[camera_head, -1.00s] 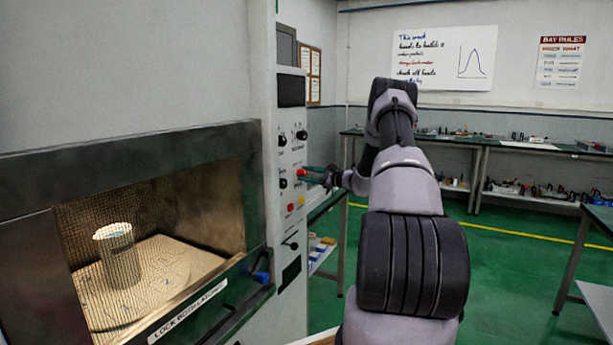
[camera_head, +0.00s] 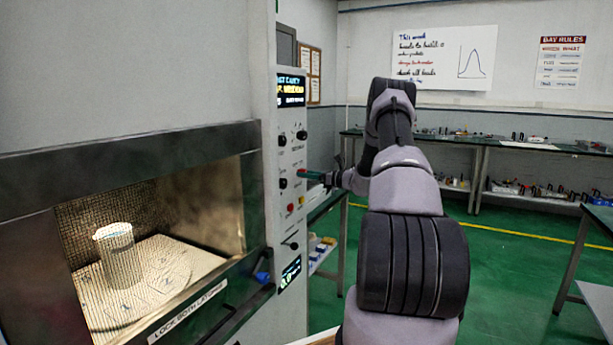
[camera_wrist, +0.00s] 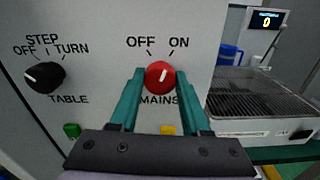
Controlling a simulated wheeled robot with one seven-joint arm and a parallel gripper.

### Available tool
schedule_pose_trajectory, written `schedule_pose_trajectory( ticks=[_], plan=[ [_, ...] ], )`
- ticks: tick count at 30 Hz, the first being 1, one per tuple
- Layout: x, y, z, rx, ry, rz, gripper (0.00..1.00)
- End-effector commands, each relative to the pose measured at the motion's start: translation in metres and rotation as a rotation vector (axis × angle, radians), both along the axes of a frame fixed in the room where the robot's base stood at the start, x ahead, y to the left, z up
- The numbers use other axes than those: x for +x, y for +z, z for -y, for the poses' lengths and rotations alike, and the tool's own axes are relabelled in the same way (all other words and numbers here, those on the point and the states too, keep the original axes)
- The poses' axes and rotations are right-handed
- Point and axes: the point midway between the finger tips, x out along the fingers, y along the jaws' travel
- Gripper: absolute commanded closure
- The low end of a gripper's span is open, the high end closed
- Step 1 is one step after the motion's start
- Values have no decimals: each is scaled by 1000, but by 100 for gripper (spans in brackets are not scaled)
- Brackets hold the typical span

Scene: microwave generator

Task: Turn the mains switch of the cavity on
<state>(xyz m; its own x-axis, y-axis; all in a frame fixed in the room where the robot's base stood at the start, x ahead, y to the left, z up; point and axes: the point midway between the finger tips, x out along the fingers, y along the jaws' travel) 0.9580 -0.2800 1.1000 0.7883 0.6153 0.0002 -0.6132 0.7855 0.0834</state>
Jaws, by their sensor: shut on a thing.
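The red mains knob (camera_wrist: 160,77) sits on the white panel in the wrist view, under the OFF and ON labels. Its white mark points up and slightly right, to the ON side. My gripper (camera_wrist: 161,80) has its green fingers on either side of the knob and is shut on it. In the head view my gripper (camera_head: 315,176) reaches the control panel (camera_head: 291,225) from the right, and the red knob (camera_head: 303,174) shows partly at its tips. The panel's upper display (camera_head: 291,89) and lower display (camera_head: 290,272) are lit.
The black table knob (camera_wrist: 44,75) is left of the mains knob. A green button (camera_wrist: 72,130) and a yellow button (camera_wrist: 167,130) lie below. The cavity (camera_head: 150,235) holds a pale cylinder (camera_head: 117,257) behind mesh. A bench instrument (camera_wrist: 262,100) stands at right.

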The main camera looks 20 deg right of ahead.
Motion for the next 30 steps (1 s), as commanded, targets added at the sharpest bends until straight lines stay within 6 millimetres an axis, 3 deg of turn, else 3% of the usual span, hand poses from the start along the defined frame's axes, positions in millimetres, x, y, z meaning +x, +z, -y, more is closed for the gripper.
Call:
schedule_pose_trajectory(
  ticks=[12,28,29,30],
  plan=[
    [0,-1,0,136,0,-109,100],
    [0,-1,1,153,-1,-121,100],
    [0,-1,1,153,-1,-121,42],
    [0,-1,1,153,-1,-121,26]
  ],
)
